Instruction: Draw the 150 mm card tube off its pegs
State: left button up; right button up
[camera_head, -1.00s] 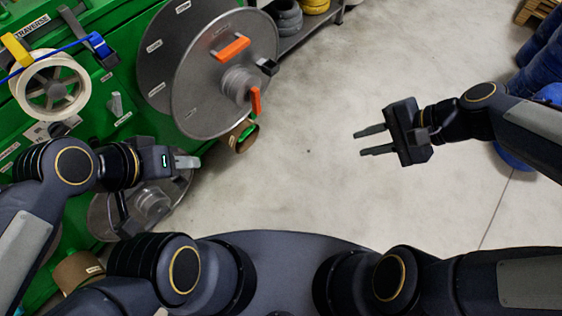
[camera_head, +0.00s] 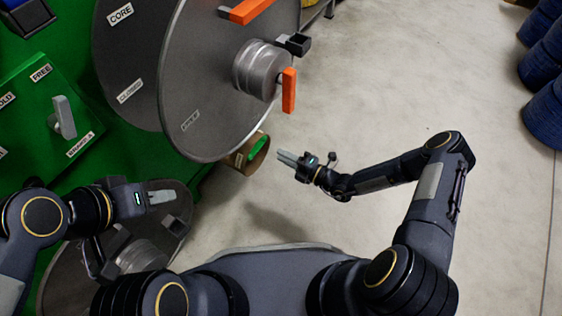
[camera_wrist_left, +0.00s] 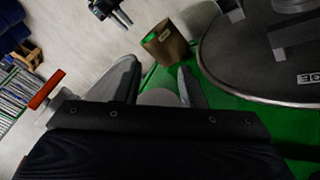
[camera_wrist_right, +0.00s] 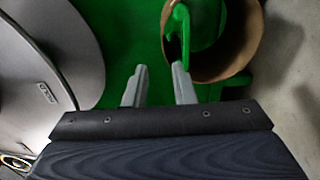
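The brown card tube (camera_head: 249,152) sits below the large grey reel on the green machine. A green peg shows inside its open end. In the left wrist view the tube (camera_wrist_left: 166,46) carries a small pale label, too small to read. In the right wrist view its open end (camera_wrist_right: 253,48) is close, beyond and right of the fingertips, with a green hooked peg (camera_wrist_right: 180,28) at its left rim. My right gripper (camera_head: 284,157) is open and empty, just right of the tube and apart from it. My left gripper (camera_head: 170,196) is open and empty, left of and below the tube.
The large grey reel (camera_head: 205,110) with orange handles (camera_head: 289,91) overhangs the tube. A lower grey reel (camera_head: 75,283) is near my left arm. A grey lever (camera_head: 64,117) stands on the green panel.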

jog(key=b+x, duration=0.2)
jog(key=x, duration=0.9)
jog(key=shift+f, duration=0.15)
jog(key=shift+c, duration=0.2)
grip_shut()
dwell(1.6)
jog(key=shift+r, duration=0.5)
jog(key=shift+p+v, duration=0.55)
jog(key=shift+v, duration=0.5)
dwell(1.6)
